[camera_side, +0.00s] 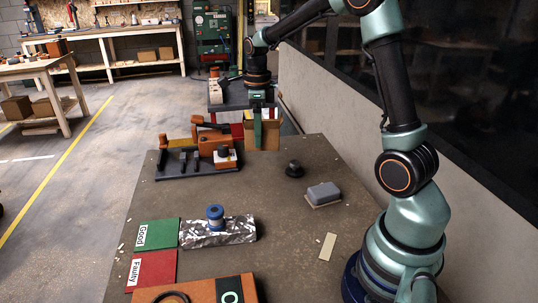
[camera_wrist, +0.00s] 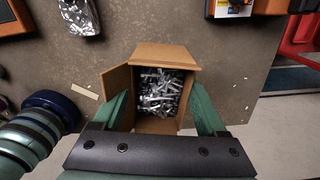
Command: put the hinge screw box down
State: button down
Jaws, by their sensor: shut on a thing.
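The hinge screw box (camera_side: 269,133) is an open brown cardboard box at the far end of the grey table (camera_side: 240,190). In the wrist view the box (camera_wrist: 164,54) has its flaps spread and is filled with silver screws (camera_wrist: 158,92). My gripper (camera_side: 261,128) points down with its green fingers on the box's sides. In the wrist view my gripper (camera_wrist: 160,108) has one finger on each side of the box. The box looks upright. I cannot tell whether its underside touches the table.
An orange-and-black tool fixture (camera_side: 205,150) stands left of the box. A dark round knob (camera_side: 294,169) and a grey block (camera_side: 323,193) lie nearer. Green "Good" (camera_side: 158,234) and red "Faulty" (camera_side: 153,269) mats lie front left, beside a silver-wrapped block (camera_side: 238,232). The table's middle is mostly clear.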

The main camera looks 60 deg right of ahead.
notch_tip(320, 180, up, 4)
jog(key=shift+w+d+r, duration=0.1)
jog(key=shift+w+r, duration=0.05)
jog(key=shift+r, duration=0.15)
jog(key=shift+w+d+r+n, duration=0.15)
jog(key=shift+w+d+n, duration=0.1)
jog(key=shift+n, duration=0.15)
jog(key=w+d+n, duration=0.4)
jog(key=d+n, duration=0.3)
jog(key=n, duration=0.3)
jog(key=w+d+n, duration=0.4)
jog(key=d+n, duration=0.4)
jog(key=n, duration=0.1)
notch_tip(320, 180, down, 20)
jog(key=shift+s+a+r, duration=0.1)
jog(key=shift+s, duration=0.05)
grip_release()
jog(key=shift+f, duration=0.25)
